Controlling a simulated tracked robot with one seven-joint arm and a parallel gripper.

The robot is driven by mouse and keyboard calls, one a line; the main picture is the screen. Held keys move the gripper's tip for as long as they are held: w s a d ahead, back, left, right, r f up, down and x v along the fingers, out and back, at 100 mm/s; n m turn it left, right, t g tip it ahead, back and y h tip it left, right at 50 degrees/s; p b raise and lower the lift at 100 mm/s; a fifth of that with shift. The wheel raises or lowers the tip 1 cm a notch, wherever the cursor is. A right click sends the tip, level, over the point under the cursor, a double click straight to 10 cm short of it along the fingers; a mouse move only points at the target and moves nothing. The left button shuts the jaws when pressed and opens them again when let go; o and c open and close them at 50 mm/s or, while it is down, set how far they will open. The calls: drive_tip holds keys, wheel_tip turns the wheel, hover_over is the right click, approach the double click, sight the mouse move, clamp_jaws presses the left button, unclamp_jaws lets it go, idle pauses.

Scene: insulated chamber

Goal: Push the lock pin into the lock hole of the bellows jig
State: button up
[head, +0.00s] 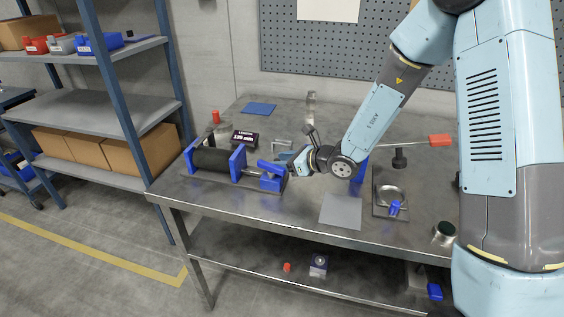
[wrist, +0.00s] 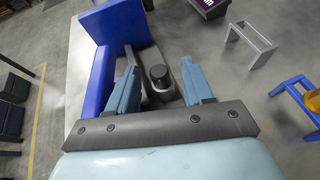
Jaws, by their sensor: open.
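The bellows jig (head: 213,161) lies at the left of the bench, with a black ribbed bellows between blue plates and a blue block (head: 272,180) at its right end. My gripper (head: 292,164) is at that right end, fingers pointing down-left. In the wrist view my gripper (wrist: 159,72) is open, its two light blue fingers on either side of a dark round-topped cylinder (wrist: 160,76). I cannot tell whether this is the lock pin or whether a finger touches it. Blue jig parts (wrist: 115,25) stand left and ahead of the fingers. The lock hole cannot be made out.
A length display (head: 245,137) stands behind the jig, and a grey bracket (wrist: 250,45) stands right of it. A grey mat (head: 341,211) and a tray with a round dish (head: 390,195) lie to the right. A red-handled tool (head: 438,140) is behind my arm.

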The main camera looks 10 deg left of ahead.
drive_tip(key=v, duration=1.3)
drive_tip(key=shift+d, duration=0.4)
drive_tip(key=shift+s, duration=0.15)
drive_tip(key=s+d+r+n+g+h, duration=0.3)
drive_tip(key=s+d+r+n, duration=0.3)
drive_tip(key=s+r+n, duration=0.5)
drive_tip(key=s+d+r+n+t+h, duration=0.1)
drive_tip(key=s+d+r+n+h, duration=0.2)
drive_tip(key=d, duration=0.3)
drive_tip(key=s+d+r+n+t+h, duration=0.1)
drive_tip(key=s+d+r+n+h, duration=0.2)
drive_tip(key=d, duration=0.3)
drive_tip(key=s+d+r+n+t+h, duration=0.2)
drive_tip(key=s+d+r+n+h, duration=0.1)
drive_tip(key=d, duration=0.4)
drive_tip(key=shift+n+h, duration=0.3)
drive_tip(key=shift+n, duration=0.6)
drive_tip(key=shift+s+r, duration=0.1)
drive_tip(key=shift+r, duration=0.05)
